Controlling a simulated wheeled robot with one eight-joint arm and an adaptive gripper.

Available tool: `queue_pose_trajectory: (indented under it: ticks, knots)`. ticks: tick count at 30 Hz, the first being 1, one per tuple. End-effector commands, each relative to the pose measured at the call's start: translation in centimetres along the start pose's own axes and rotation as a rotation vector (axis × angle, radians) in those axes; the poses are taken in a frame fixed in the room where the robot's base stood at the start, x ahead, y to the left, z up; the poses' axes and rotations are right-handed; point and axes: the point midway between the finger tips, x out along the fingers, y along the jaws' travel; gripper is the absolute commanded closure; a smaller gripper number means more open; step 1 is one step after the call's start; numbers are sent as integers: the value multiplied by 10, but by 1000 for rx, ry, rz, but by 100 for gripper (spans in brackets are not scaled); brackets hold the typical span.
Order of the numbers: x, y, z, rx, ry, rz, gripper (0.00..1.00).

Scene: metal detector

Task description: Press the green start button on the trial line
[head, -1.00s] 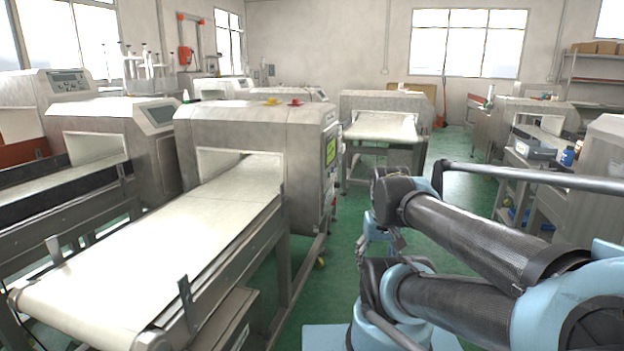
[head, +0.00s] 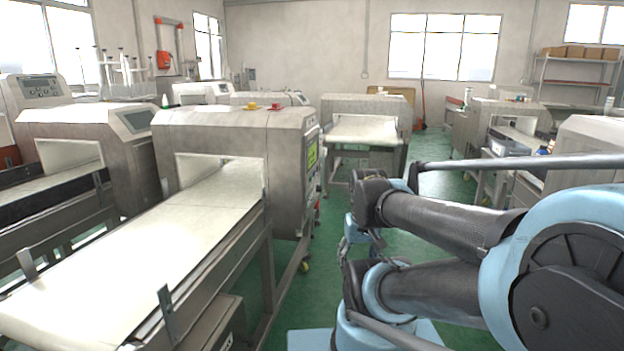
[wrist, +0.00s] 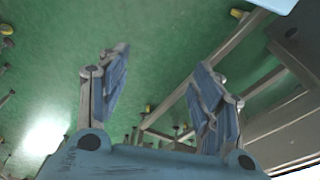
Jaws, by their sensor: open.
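The nearest metal detector (head: 235,140) stands left of centre in the head view, with a pale conveyor belt (head: 150,245) running through its opening. Its control panel with a green-lit screen (head: 312,155) is on the right side face, seen at a steep angle. Small coloured spots show below the screen, too small to tell which is the green start button. A yellow and a red item sit on its top. My gripper (wrist: 158,95) is open and empty in the wrist view, above green floor and metal frame legs. In the head view it is small and partly hidden by my arm.
Another detector (head: 362,118) stands behind, and more (head: 90,145) stand at left. Machines and a shelf (head: 580,80) line the right. Green floor (head: 440,190) is open between the rows. In the wrist view a metal frame (wrist: 215,75) runs close to the right finger.

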Motion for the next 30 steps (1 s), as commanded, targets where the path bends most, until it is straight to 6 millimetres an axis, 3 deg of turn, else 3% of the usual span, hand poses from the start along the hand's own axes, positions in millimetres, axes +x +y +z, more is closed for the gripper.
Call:
queue_pose_trajectory:
  ticks: [11,12,20,30]
  knots:
    - [0,0,0,0,0,0,40]
    - [0,0,0,0,0,0,42]
    - [0,0,0,0,0,0,100]
    - [0,0,0,0,0,0,100]
